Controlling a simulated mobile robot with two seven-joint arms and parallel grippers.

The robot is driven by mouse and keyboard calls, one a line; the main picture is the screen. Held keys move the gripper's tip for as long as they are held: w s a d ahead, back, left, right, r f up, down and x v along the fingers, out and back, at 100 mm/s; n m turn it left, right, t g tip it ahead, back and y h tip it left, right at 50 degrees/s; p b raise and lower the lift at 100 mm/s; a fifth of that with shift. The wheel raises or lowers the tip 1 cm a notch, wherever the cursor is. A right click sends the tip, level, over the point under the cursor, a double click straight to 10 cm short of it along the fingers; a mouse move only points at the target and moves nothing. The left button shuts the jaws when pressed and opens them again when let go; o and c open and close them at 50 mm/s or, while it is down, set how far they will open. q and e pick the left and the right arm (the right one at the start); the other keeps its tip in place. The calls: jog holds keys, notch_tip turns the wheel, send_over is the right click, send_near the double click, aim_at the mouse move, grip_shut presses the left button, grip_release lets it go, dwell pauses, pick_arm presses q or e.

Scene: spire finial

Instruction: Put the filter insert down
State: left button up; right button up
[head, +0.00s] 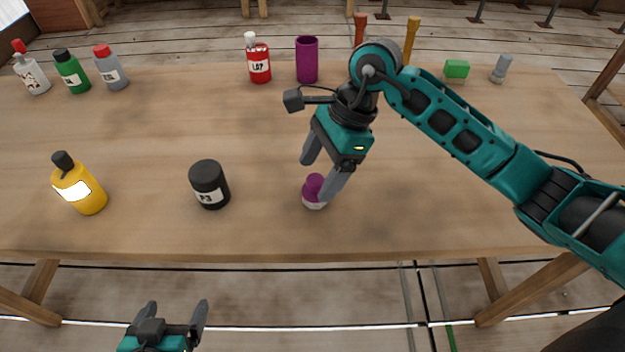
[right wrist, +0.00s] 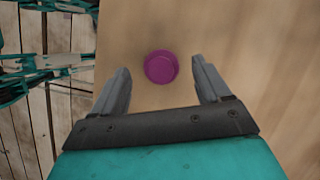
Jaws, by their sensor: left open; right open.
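The filter insert, which I take to be the small purple-topped piece with a white lower part (head: 314,191), stands upright on the table near its front edge. In the right wrist view its round purple top (right wrist: 161,67) shows between the fingertips, with a gap on each side. My right gripper (head: 317,180) is open, pointing down at the insert; one finger partly covers it in the head view. My left gripper (head: 176,310) is open and empty, in front of the table's front edge.
A black jar (head: 209,185) and a yellow bottle (head: 80,187) stand left of the insert. A purple cup (head: 307,62) and a red bottle (head: 259,62) stand at the back, with several bottles back left. A green block (head: 457,69) lies back right. The table's front right is clear.

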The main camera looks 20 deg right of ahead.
jog(key=v, duration=0.8)
